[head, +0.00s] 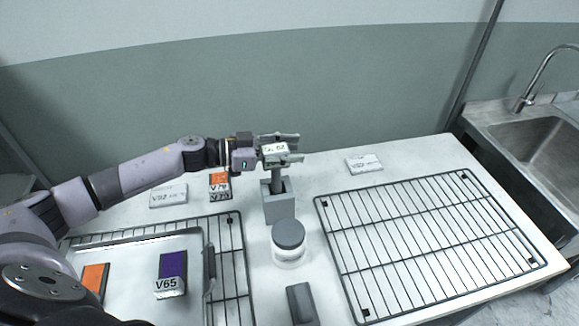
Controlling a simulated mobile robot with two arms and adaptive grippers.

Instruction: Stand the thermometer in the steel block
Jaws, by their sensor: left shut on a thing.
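The steel block (280,209) is a grey upright block on the white table, right of the middle of the left rack. My left gripper (285,148) is directly above it, reaching in from the left, with its fingers shut on the thermometer (277,181). The thermometer's dark grey stem points down, roughly upright. Its lower end overlaps the opening at the block's top. How deep it sits is hidden by the block, and its upper part is hidden by the fingers. My right gripper is not in view.
A jar with a grey lid (289,238) stands just in front of the block. A dark grey object (301,303) lies nearer. A wire rack (337,252) fills the right side. A tray (130,262) holds the V65 pack (171,272). A sink (540,130) is far right.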

